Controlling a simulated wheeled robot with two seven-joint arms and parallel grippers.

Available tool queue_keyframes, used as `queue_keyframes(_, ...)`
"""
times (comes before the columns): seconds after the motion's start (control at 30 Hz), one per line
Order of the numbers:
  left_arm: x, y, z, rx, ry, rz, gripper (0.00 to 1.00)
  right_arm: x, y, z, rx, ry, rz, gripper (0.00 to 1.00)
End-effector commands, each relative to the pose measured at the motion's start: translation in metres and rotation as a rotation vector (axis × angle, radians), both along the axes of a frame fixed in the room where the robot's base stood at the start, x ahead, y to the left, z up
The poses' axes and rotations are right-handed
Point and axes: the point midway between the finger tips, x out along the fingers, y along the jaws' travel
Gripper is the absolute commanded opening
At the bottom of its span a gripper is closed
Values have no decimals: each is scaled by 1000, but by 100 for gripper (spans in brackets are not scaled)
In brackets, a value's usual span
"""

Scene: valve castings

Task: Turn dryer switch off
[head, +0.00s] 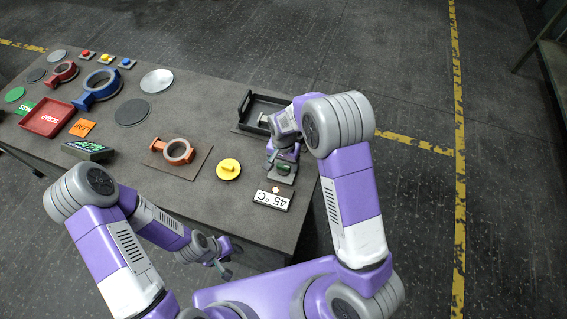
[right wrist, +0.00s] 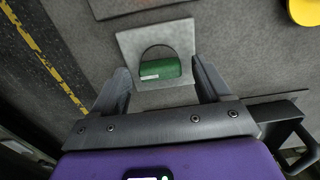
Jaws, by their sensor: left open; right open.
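The dryer switch (head: 285,169) is a green rocker on a grey square plate near the table's right end. In the right wrist view the green rocker (right wrist: 160,69) has a small white label on it and lies between my fingers. My right gripper (head: 283,158) is open and empty just over the switch, partly covering it in the head view. In the right wrist view my right gripper (right wrist: 160,76) has one finger on each side of the rocker; contact cannot be told. My left gripper (head: 223,267) is open and empty below the table's front edge.
An orange ring casting (head: 178,151) and a red tray (head: 47,118) lie further left.

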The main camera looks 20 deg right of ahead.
Motion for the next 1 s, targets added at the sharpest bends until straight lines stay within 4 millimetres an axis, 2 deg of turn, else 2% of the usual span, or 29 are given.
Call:
queue_keyframes(0.23, 0, 0, 0, 0, 0, 0, 43, 0, 0, -1, 1, -1, 0, 77)
queue_keyframes(0.6, 0, 0, 0, 0, 0, 0, 43, 0, 0, 0, 0, -1, 0, 21)
queue_keyframes(1.0, 0, 0, -1, 0, 0, 0, 43, 0, 0, -1, 0, -1, 83, 21)
